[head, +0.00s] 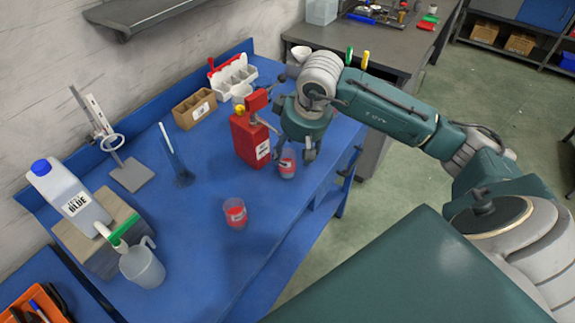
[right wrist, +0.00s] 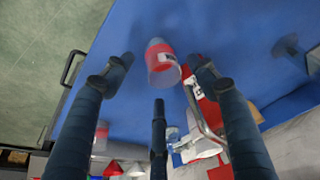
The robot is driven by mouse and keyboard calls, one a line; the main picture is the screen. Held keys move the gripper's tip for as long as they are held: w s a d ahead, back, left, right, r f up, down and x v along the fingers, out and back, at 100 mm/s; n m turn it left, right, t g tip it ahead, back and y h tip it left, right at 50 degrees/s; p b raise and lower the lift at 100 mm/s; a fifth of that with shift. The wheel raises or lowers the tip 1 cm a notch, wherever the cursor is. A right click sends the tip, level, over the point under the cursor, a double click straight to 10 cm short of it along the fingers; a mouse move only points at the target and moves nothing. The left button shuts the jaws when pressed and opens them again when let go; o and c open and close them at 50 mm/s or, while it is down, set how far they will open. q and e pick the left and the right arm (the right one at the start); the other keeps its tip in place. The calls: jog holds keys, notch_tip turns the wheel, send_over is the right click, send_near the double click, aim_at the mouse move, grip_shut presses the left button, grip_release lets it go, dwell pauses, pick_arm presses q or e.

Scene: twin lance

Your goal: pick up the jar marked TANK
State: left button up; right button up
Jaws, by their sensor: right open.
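Two clear jars with red contents and white labels stand on the blue bench; their lettering is too small to read, so I cannot tell which is marked TANK. One jar (head: 288,164) is just below my right gripper (head: 298,150), beside a red canister (head: 248,140). The other jar (head: 235,213) stands apart, nearer the front. In the right wrist view, a red jar (right wrist: 162,65) shows between the spread fingertips of the open gripper (right wrist: 163,70), seemingly beyond them and not gripped. My left gripper is not in view.
A white jug (head: 68,197) sits on a box at left, with a clear pitcher (head: 142,265) nearby. A brush (head: 178,165), a stand (head: 130,174) and a cardboard divider box (head: 195,107) are toward the wall. The bench front around the nearer jar is clear.

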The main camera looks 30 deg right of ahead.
aim_at(287, 159)
jog(key=p+x, duration=0.2)
jog(key=x, duration=0.1)
jog(key=shift+w+a, duration=0.15)
jog(key=shift+w, duration=0.15)
jog(key=x, duration=0.2)
jog(key=shift+f, duration=0.3)
jog(key=shift+w+f, duration=0.1)
jog(key=shift+w, duration=0.05)
jog(key=c, duration=1)
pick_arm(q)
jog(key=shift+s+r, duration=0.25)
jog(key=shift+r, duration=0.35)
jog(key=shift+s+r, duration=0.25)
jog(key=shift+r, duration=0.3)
pick_arm(e)
jog(key=shift+c, duration=0.7)
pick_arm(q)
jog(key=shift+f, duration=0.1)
